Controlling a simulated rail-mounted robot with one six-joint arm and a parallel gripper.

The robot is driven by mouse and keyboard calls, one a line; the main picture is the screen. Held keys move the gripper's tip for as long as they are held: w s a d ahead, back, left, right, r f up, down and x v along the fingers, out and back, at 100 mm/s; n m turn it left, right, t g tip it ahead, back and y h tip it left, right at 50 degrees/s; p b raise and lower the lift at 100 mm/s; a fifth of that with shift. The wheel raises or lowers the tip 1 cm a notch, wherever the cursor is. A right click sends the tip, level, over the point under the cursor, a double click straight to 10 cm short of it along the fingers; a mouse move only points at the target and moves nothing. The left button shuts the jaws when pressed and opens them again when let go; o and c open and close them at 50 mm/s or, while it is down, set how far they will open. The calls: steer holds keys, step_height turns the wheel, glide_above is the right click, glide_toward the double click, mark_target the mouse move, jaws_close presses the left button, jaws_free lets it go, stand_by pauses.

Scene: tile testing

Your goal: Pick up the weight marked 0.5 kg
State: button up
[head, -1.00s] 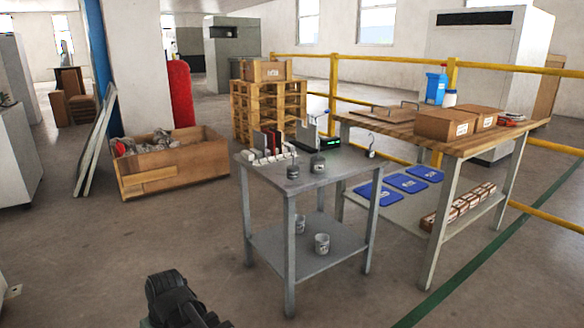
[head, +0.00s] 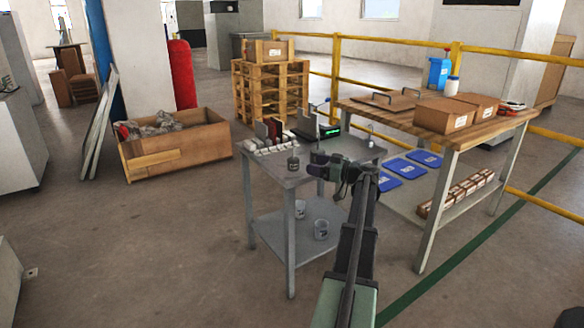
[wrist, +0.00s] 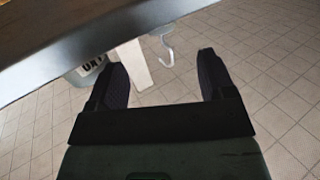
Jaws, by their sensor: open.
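No marking of 0.5 kg can be read in either view. In the head view, a dark cylindrical weight (head: 293,163) stands on the grey metal table (head: 268,177). A second dark one (head: 318,157) is partly hidden by my gripper (head: 333,170), which is at the table's front right part. In the wrist view, my gripper (wrist: 158,85) has its two dark fingers apart with nothing held between them. A grey cylinder (wrist: 90,68) with a partly visible dark label shows beside the left finger. A metal hook (wrist: 166,48) is beyond the fingertips.
A dark table edge (wrist: 110,40) crosses the wrist view's top left. Two grey cups (head: 321,230) are on the lower shelf. A rack of tiles (head: 268,135) and a device with a green display (head: 328,130) stand at the back. A wooden bench (head: 400,115) is to the right.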

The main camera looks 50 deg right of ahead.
mark_target(294, 159)
steer(key=w, duration=0.3)
steer(key=w+a, duration=0.1)
steer(key=w, duration=0.5)
steer(key=shift+w+a, duration=0.1)
steer(key=shift+a, duration=0.2)
steer(key=c, duration=1.3)
steer(key=shift+r, duration=0.1)
